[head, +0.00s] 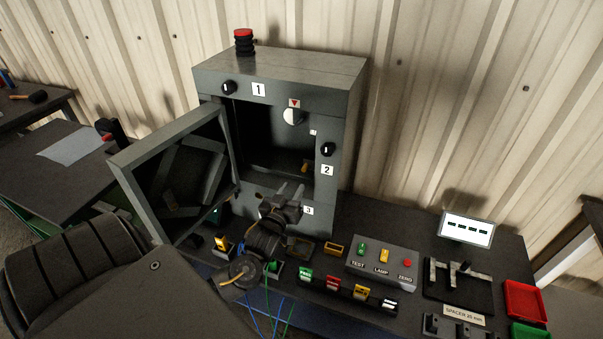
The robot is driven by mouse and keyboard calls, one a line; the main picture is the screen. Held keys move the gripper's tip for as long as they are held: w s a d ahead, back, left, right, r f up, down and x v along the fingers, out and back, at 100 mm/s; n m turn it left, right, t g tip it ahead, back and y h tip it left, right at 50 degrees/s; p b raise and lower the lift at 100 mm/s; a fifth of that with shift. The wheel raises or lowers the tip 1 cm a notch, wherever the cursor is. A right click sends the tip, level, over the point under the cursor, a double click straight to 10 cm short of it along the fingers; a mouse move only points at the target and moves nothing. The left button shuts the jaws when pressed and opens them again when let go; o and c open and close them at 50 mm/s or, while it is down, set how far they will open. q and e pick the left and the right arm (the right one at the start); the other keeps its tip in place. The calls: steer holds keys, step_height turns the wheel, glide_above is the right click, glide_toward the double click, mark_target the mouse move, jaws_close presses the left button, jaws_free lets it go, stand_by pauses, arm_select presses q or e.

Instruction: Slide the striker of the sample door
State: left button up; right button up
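The grey enclosure (345,100) stands against the wall with its front open. Its framed door (136,201) is swung out to the left. A small yellow piece (305,166) shows inside the opening at the lower right; I cannot tell whether it is the striker. My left gripper (287,207) is in front of the lower front panel, near the label 3 (308,211). It is seen from behind, dark against dark, so its fingers and any contact are unclear. My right gripper is not in view.
A button box (383,262) with TEST, LAMP and ZERO stands right of the enclosure, with several coloured blocks before it. A small display (467,229), a spacer fixture (458,287) and a red tray (524,301) are further right. Thin wires hang at the bench's front edge.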

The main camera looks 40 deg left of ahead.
mark_target(303, 172)
arm_select(q)
steer(key=p+x, duration=0.1)
steer(key=x, duration=0.7)
steer(key=shift+w, duration=0.15)
steer(key=shift+a, duration=0.1)
jaws_close()
